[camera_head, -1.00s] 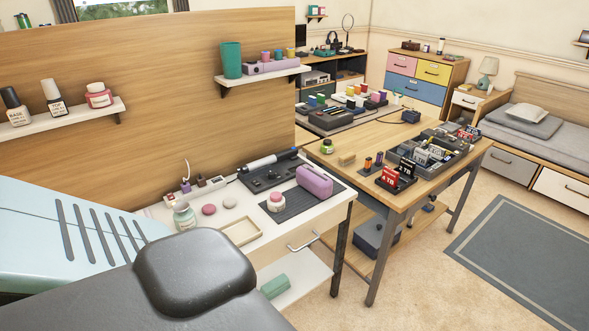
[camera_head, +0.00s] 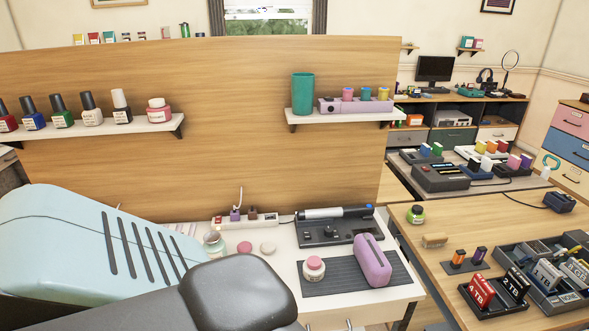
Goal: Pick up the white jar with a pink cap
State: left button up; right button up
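A white jar with a pink cap (camera_head: 314,268) stands upright on the left part of a dark ribbed mat on the white desk. A pink-purple case stands to its right on the same mat. My arm covers the lower left of the view. Neither gripper shows in this view.
The dark mat (camera_head: 345,277) lies on the white desk (camera_head: 290,243). The purple case (camera_head: 373,261) is close beside the jar. A black tool station (camera_head: 338,227) and a power strip (camera_head: 245,218) are behind. A wooden table (camera_head: 440,265) with boxes stands right.

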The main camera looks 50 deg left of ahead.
aim_at(310, 275)
jog(key=i+j+u, duration=0.1)
jog(key=u, duration=0.3)
jog(key=i+u, duration=0.55)
jog(key=u, duration=0.3)
jog(key=i+l+u, duration=0.15)
jog(key=u, duration=0.25)
jog(key=i+l, duration=0.05)
